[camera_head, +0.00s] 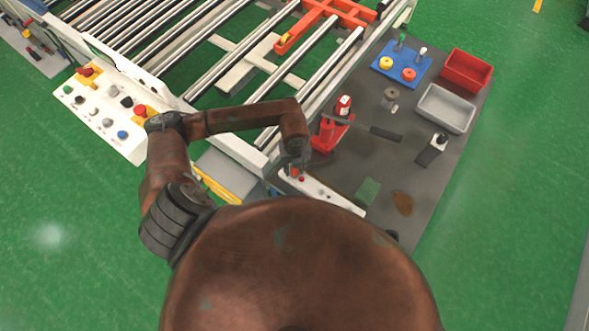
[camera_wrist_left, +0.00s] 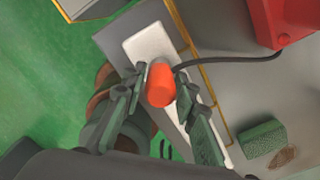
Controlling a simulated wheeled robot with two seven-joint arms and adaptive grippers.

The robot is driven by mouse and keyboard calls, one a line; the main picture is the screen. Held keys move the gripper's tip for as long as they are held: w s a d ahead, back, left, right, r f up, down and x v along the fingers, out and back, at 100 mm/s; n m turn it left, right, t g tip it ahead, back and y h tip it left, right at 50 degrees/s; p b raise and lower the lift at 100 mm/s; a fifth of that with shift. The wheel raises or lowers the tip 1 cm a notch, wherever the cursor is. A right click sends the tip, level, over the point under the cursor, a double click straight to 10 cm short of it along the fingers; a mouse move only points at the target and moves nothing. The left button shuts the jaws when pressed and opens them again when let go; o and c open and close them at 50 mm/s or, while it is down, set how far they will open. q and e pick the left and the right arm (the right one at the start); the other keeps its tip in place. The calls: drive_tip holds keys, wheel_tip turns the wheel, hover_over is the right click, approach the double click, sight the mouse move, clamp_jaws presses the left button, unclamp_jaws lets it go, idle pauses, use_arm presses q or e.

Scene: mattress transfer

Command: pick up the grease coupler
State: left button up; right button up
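An orange-red coupler (camera_wrist_left: 160,86) with a grey end shows in the left wrist view, over a white panel (camera_wrist_left: 150,45). A thin black hose runs from near it to a red body (camera_wrist_left: 285,20) at the upper right. My left gripper (camera_wrist_left: 161,72) has one finger on each side of the coupler, with the fingertips very close to it. I cannot tell whether they press on it. In the head view my left gripper (camera_head: 293,172) is low over the white panel (camera_head: 325,192), and the coupler is largely hidden. My right gripper is not in view.
A red pump (camera_head: 328,136) with a dark lever stands on the grey table (camera_head: 405,180). A blue tray (camera_head: 402,64), red bin (camera_head: 466,70), grey bin (camera_head: 445,107) and metal cylinder (camera_head: 390,98) stand farther back. A green block (camera_head: 367,191) lies near the panel. A roller conveyor (camera_head: 215,50) lies left.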

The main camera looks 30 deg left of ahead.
use_arm(q)
clamp_jaws()
drive_tip(key=shift+r, duration=0.45)
wheel_tip(320, 180, up, 2)
drive_tip(key=shift+r+b, duration=0.15)
drive_tip(key=shift+b, duration=0.25)
drive_tip(key=s+d+r, duration=0.9)
drive_tip(key=s+r, duration=0.1)
drive_tip(key=shift+s+b, duration=0.3)
drive_tip(key=shift+s, duration=0.05)
